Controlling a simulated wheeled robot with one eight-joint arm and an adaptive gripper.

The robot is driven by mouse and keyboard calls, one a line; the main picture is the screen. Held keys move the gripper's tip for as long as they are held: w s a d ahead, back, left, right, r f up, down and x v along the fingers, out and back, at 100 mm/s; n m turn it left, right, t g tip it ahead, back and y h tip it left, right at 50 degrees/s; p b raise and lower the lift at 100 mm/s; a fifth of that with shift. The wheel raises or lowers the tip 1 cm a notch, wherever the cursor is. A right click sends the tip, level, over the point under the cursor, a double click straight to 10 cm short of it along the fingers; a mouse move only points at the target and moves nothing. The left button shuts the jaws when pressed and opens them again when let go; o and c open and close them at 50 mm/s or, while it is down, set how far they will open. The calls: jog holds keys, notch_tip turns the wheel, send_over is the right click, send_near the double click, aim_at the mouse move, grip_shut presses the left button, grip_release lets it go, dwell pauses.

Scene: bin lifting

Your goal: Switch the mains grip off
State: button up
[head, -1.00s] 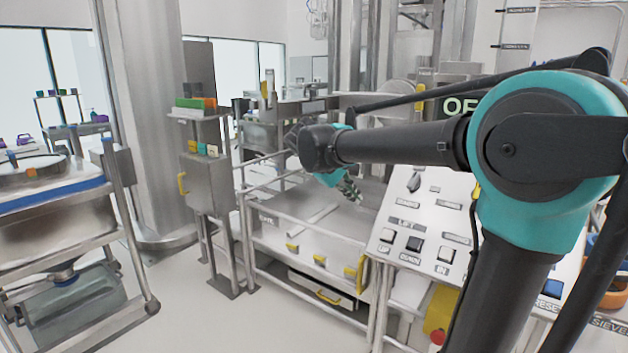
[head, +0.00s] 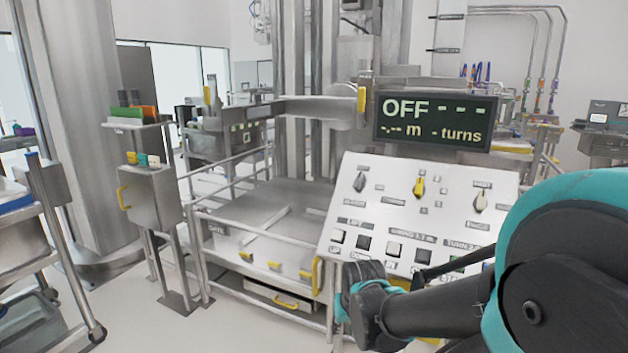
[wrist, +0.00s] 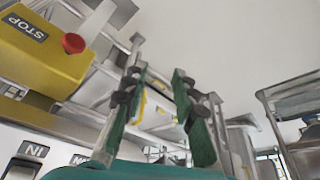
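The sloped white control panel (head: 335,215) carries three rotary grips along its top: a dark one (head: 360,182) at left, a yellow one (head: 419,187) in the middle and a pale grey one (head: 480,201) at right. Their labels are too small to read, so I cannot tell which is the mains grip. The display (head: 432,122) above reads OFF with dashes. My gripper (wrist: 160,74) is open and empty in the wrist view, its green-padded fingers apart. In the head view my wrist is low in front of the panel's lower edge; the fingers are not clearly visible there.
Push buttons (head: 394,249) line the lower panel. A yellow STOP box (wrist: 45,45) with a red button (wrist: 73,43) is at upper left in the wrist view. A railed platform (head: 265,225) stands left of the panel. Open floor lies farther left.

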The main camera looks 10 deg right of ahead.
jog(key=shift+o, duration=0.9)
jog(key=w+d+r+m, duration=0.1)
jog(key=w+r, duration=0.7)
jog(key=w, duration=0.2)
jog(key=shift+d+r+m, duration=0.4)
jog(key=m+h, duration=0.2)
jog(key=m, duration=0.5)
send_near(358, 178)
jog(key=x, duration=0.9)
grip_shut()
